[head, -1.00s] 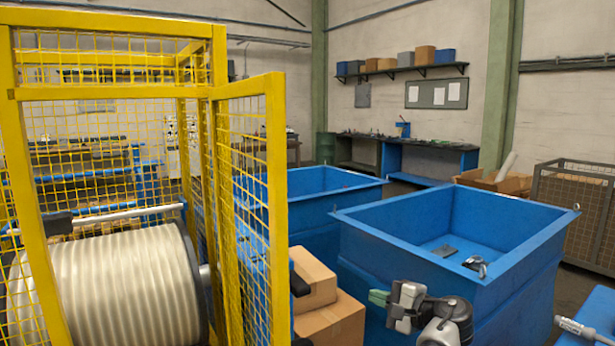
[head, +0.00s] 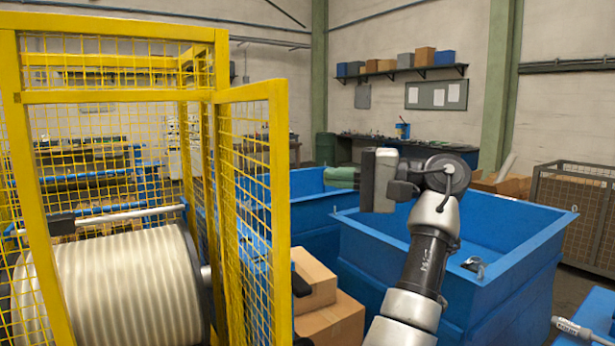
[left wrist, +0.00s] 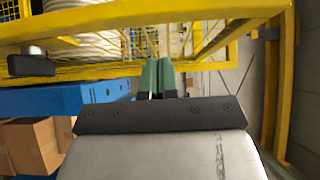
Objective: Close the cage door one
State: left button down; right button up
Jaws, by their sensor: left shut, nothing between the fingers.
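The cage door (head: 279,205) is a yellow frame with wire mesh, standing open and swung out from the yellow cage (head: 35,200). A black handle (head: 300,286) sticks out low on its free edge. My left gripper (head: 342,176) is raised to the right of the door's upper part, its green fingers closed and empty, pointing left at the door. In the left wrist view the fingers (left wrist: 157,76) lie together in front of a yellow bar (left wrist: 205,66); I cannot tell whether they touch it. The black handle also shows there (left wrist: 30,64). My right gripper is not in view.
A ribbed drum (head: 110,285) fills the cage. Cardboard boxes (head: 330,322) stand beside the door's lower edge. Blue bins (head: 380,238) stand behind and below my left arm. A wire mesh crate (head: 575,215) is at the far right.

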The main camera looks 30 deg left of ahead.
pick_arm(q)
jog(key=s+a, duration=0.1)
jog(key=s, duration=0.1)
jog(key=s+a, duration=0.2)
jog(key=shift+a+p, duration=0.1)
jog(key=shift+p, duration=0.25)
